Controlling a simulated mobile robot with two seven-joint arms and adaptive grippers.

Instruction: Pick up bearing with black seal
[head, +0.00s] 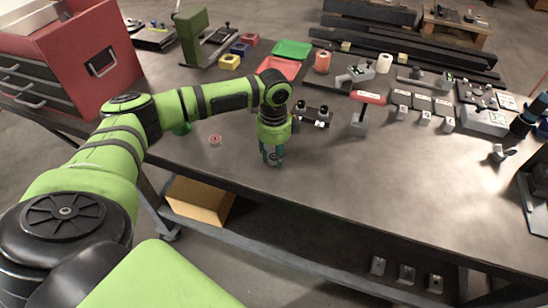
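A small round bearing with a dark face (273,159) is on or just above the grey workbench (345,180), near the front edge. My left gripper (273,155) points down over it, with one green fingertip on each side. I cannot tell whether the fingertips touch the bearing or whether it is lifted. A second small ring-shaped bearing with a red seal (215,140) lies on the bench to the left, apart from the gripper. I do not see my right gripper.
Behind the gripper is a dark fixture (313,116). A red-topped stand (367,105), a red tray (279,68) and a green tray (291,50) stand farther back. A red drawer cabinet (85,60) is at left.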

